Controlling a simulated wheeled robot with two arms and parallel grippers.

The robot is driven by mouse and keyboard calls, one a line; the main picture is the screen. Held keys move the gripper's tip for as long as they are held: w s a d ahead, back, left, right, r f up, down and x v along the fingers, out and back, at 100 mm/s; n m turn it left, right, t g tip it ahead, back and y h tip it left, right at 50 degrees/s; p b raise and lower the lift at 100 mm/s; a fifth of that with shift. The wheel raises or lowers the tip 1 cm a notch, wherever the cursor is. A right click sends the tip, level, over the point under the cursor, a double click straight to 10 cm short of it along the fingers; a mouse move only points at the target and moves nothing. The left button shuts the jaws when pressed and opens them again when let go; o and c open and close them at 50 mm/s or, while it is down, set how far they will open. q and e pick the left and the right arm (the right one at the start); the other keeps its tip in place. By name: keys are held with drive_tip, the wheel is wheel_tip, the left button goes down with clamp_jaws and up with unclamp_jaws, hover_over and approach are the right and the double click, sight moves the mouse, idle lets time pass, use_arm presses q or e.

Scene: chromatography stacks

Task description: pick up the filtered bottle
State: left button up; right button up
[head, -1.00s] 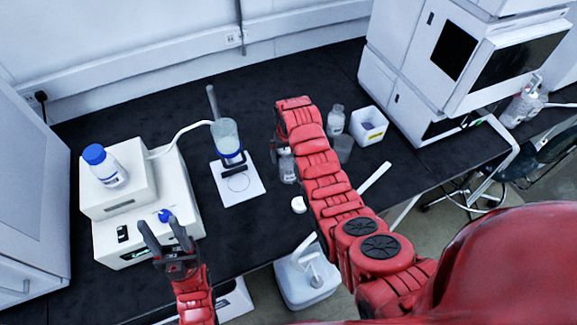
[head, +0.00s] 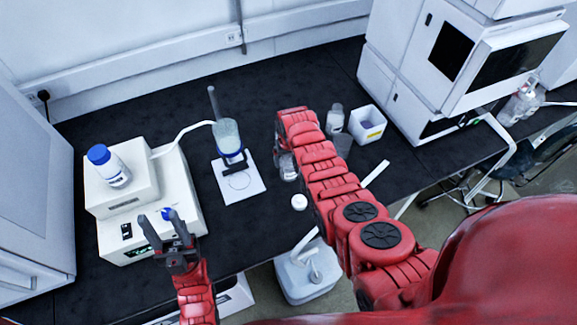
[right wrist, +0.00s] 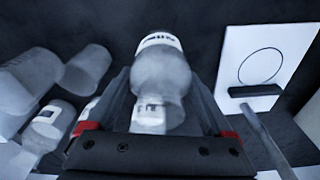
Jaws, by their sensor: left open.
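A small clear bottle (right wrist: 160,80) with a white, dark-lettered label is between the fingers of my right gripper (right wrist: 160,85) in the right wrist view. The lettering looks like part of "Filtr", but I cannot read it fully. In the head view the bottle (head: 288,168) is partly hidden by my right arm, on the black bench right of the filter funnel. I cannot tell whether the fingers touch it. My left gripper (head: 162,226) is open and empty, in front of the white pump box.
A blue-capped bottle (head: 108,166) stands on the pump box (head: 150,215). The filter funnel (head: 229,138) stands over a white plate (head: 240,184). Another bottle (head: 334,120), a beaker (head: 342,145) and a white bin (head: 367,126) are to the right. Several clear vessels crowd the right wrist view's left side.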

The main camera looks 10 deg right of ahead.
drive_tip(key=c, duration=0.8)
drive_tip(key=shift+r, duration=0.1)
drive_tip(key=shift+w+r+b, duration=0.1)
drive_tip(key=shift+r+b, duration=0.25)
drive_tip(key=shift+r, duration=0.4)
wheel_tip(320, 180, up, 7)
drive_tip(key=b, duration=0.3)
drive_tip(key=shift+r, duration=0.6)
drive_tip(key=w+d+r+b, duration=0.3)
drive_tip(key=w+r+b, duration=0.1)
drive_tip(key=r, duration=0.5)
drive_tip(key=s+r+b, duration=0.2)
drive_tip(key=s+r, duration=0.2)
drive_tip(key=shift+r, duration=0.3)
